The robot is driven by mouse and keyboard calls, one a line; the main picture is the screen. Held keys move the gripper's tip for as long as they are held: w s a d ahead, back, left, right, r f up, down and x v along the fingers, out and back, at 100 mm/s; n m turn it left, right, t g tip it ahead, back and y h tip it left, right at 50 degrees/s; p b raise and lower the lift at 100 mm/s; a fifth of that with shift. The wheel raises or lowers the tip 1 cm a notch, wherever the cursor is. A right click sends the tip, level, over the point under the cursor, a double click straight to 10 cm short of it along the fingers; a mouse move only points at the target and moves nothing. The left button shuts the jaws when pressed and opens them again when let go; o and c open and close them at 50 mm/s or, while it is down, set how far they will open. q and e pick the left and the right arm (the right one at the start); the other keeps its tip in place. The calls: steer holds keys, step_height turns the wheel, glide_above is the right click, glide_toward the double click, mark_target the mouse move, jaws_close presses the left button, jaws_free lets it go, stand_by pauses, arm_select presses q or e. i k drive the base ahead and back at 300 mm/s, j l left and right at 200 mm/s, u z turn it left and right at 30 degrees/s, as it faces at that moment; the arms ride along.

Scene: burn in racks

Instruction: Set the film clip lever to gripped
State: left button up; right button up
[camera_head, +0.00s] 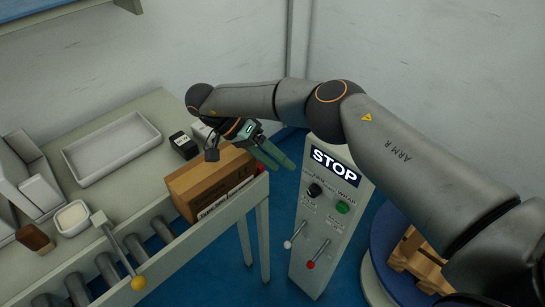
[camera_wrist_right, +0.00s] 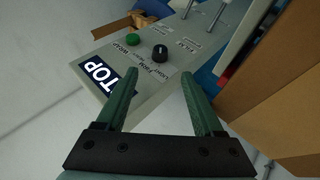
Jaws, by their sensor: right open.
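A grey control post (camera_head: 327,225) with a STOP sign stands right of the table. Low on its face are two levers, one with a white knob (camera_head: 288,244) and one with a red knob (camera_head: 310,265). Both handles point down and left in the head view. Their labels are too small to read, so I cannot tell which is the film clip lever. Two lever rods (camera_wrist_right: 217,15) show at the top of the wrist view. My right gripper (camera_head: 284,160) is open and empty, with green fingers (camera_wrist_right: 160,80), above and left of the post, apart from the levers. My left gripper is out of view.
The post also carries a black dial (camera_head: 315,190) and a green button (camera_head: 342,207). A cardboard box (camera_head: 205,183) stands on the table beside my gripper. A yellow-knobbed lever (camera_head: 138,283) is by the rollers. A blue turntable (camera_head: 385,235) with a wooden pallet stands right.

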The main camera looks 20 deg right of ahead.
mark_target(288, 244)
steer(key=k+j, duration=0.25)
steer(key=k, duration=0.2)
steer(key=k+j, duration=0.3)
steer(key=k, duration=0.2)
